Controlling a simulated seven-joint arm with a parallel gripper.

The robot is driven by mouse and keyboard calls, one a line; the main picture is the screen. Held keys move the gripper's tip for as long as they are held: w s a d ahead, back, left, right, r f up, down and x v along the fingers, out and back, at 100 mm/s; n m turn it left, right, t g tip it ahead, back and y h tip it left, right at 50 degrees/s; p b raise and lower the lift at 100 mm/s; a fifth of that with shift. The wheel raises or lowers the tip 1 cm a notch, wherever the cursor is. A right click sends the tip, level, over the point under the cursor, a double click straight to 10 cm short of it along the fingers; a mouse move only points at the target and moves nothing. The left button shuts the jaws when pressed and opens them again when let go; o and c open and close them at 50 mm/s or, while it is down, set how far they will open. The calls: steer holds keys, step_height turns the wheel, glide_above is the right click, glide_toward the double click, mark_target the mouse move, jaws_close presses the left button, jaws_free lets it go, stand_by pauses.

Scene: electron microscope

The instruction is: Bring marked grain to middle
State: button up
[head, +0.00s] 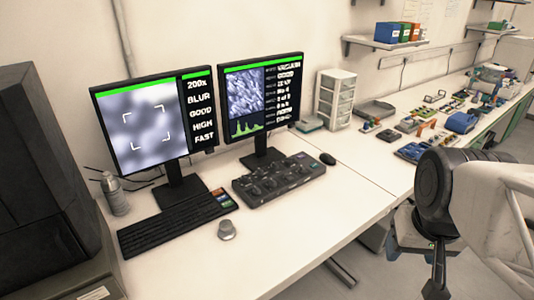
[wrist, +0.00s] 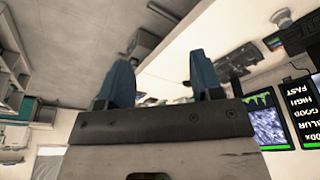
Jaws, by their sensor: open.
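The left monitor (head: 150,125) shows a blurred grey picture with white corner brackets, and beside it the words 200x, BLUR, GOOD, HIGH and FAST. I cannot make out a marked grain in it. The right monitor (head: 262,100) shows a sharper grainy picture, green peaks and a text list. A control panel with knobs (head: 278,180) lies before it. A small round grey knob (head: 227,230) stands near the front edge. My gripper's two blue fingers (wrist: 160,85) are apart and empty in the wrist view. In the head view my arm is at the right, away from the desk controls.
A black keyboard (head: 175,222) with coloured keys at its right end lies before the left monitor. A mouse (head: 328,159), a metal bottle (head: 115,195) and a drawer unit (head: 336,98) stand around. The front right desktop is clear.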

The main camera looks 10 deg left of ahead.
steer(key=w+a+r+n, duration=0.1)
steer(key=w+a, duration=0.1)
steer(key=w, duration=0.6)
steer(key=w+a+r+n, duration=0.1)
steer(key=w+a, duration=0.2)
steer(key=w, duration=0.5)
steer(key=n+g, duration=0.3)
steer(key=n, duration=0.4)
glide_above(273, 181)
steer(key=f, duration=2.4)
steer(key=shift+s+d+f, duration=0.1)
steer(key=shift+d+f, duration=0.2)
steer(key=shift+f, duration=0.05)
steer(key=shift+w+a+f, duration=0.2)
steer(key=shift+a+f, duration=0.15)
steer(key=shift+f, duration=0.05)
steer(key=shift+f, duration=3.9)
